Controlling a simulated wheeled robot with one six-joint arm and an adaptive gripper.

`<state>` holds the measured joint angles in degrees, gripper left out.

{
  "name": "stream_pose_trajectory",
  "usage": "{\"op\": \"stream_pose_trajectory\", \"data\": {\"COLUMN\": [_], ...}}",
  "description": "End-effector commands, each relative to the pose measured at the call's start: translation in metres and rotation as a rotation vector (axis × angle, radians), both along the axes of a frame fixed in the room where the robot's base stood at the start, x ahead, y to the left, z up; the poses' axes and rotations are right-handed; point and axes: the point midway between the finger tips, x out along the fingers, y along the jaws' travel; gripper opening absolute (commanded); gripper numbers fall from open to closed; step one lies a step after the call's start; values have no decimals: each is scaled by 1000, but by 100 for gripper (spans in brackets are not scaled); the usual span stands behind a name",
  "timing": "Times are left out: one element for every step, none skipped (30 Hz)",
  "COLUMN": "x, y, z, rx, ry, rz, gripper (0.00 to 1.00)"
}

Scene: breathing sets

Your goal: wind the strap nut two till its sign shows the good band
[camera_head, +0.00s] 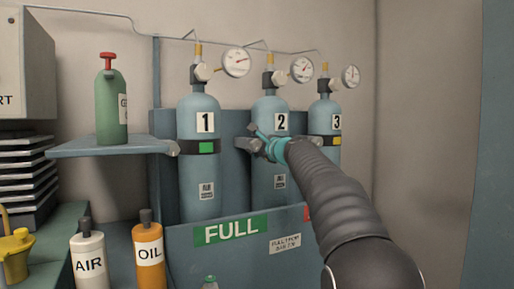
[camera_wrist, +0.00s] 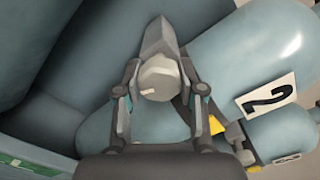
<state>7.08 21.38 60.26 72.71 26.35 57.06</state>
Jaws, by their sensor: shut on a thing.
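Strap nut two (camera_wrist: 158,80) is a pale grey, faceted knob with a small light mark on its face. My gripper (camera_wrist: 157,78) is shut on it, one finger on each side. In the head view my gripper (camera_head: 258,142) is at the left side of cylinder 2 (camera_head: 281,183), just below its number plate, and covers its strap and sign. In the wrist view a yellow patch (camera_wrist: 216,125) shows on the strap of cylinder 2, partly behind my right finger; I cannot see the whole sign.
Cylinder 1 (camera_head: 200,170) has a green sign (camera_head: 206,147); cylinder 3 (camera_head: 324,120) has a yellow one (camera_head: 337,141). Gauges and pipes are above. A shelf (camera_head: 112,147) with a green bottle (camera_head: 111,100) is left. A low panel marked FULL (camera_head: 230,229) stands in front.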

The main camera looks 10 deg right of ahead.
Motion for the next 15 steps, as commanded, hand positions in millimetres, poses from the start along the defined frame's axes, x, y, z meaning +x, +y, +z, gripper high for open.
{"op": "stream_pose_trajectory", "data": {"x": [0,0,0,0,0,0,0,0,0,0,0,0,0,0,0], "y": [0,0,0,0,0,0,0,0,0,0,0,0,0,0,0], "z": [0,0,0,0,0,0,0,0,0,0,0,0,0,0,0], "rx": [0,1,1,1,1,1,1,1,1,1,1,1,1,2,2], "ry": [0,0,0,0,0,0,0,0,0,0,0,0,0,1,1], "rz": [0,0,0,0,0,0,0,0,0,0,0,0,0,0,0], "gripper": [4,4,4,44,52,62,65,65,65,65,65,65,65,65,65]}}
